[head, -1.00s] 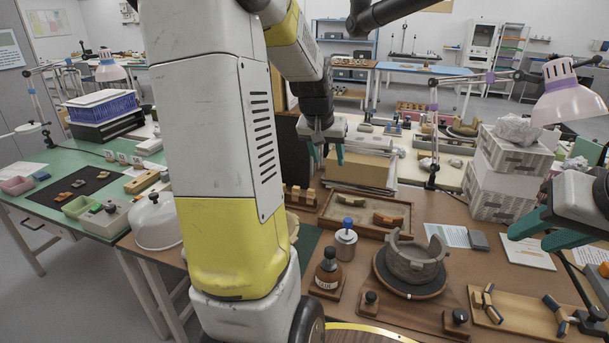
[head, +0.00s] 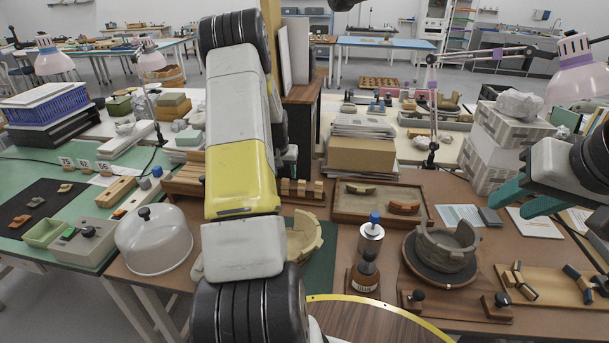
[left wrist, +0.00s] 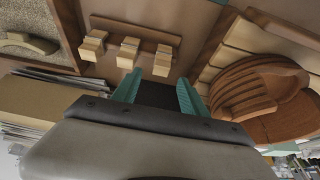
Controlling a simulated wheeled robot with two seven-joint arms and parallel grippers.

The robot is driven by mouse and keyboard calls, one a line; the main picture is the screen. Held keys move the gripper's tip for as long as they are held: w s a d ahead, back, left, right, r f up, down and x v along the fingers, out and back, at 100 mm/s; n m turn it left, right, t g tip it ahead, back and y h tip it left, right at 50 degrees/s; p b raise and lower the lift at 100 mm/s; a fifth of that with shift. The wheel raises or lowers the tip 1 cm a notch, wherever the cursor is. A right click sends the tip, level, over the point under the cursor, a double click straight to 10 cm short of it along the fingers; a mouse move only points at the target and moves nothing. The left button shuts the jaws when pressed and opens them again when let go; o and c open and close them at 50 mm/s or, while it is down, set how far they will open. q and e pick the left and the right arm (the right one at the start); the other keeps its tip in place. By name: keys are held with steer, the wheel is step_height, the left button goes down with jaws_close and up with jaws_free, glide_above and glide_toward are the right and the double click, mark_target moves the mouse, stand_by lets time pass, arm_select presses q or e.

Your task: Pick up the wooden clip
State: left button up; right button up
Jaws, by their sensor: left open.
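Several small pale wooden clips stand in a row on a brown wooden rack (head: 302,197) at the back of the brown bench. The left wrist view shows three of these wooden clips, the middle one (left wrist: 128,53) just beyond my left fingertips. My left gripper (left wrist: 158,90) is open, with teal fingers apart and nothing seen between them. In the head view my own arm mostly hides it; a bit of teal shows left of the rack. My right gripper (head: 530,197) hangs at the right above the bench, away from the rack; its finger gap is unclear.
A sherd tray (head: 375,204) lies right of the rack, with a paper stack (head: 362,150) behind. A slatted wooden holder with a rounded brown piece (left wrist: 255,88) is close right of my left fingers. A glue bottle (head: 366,275) and a part-built pot (head: 447,247) stand nearer.

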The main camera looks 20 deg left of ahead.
mark_target(285, 179)
arm_select(q)
steer(key=x, duration=0.5)
steer(key=shift+f, duration=0.2)
steer(key=shift+c, duration=0.2)
steer(key=c, duration=0.9)
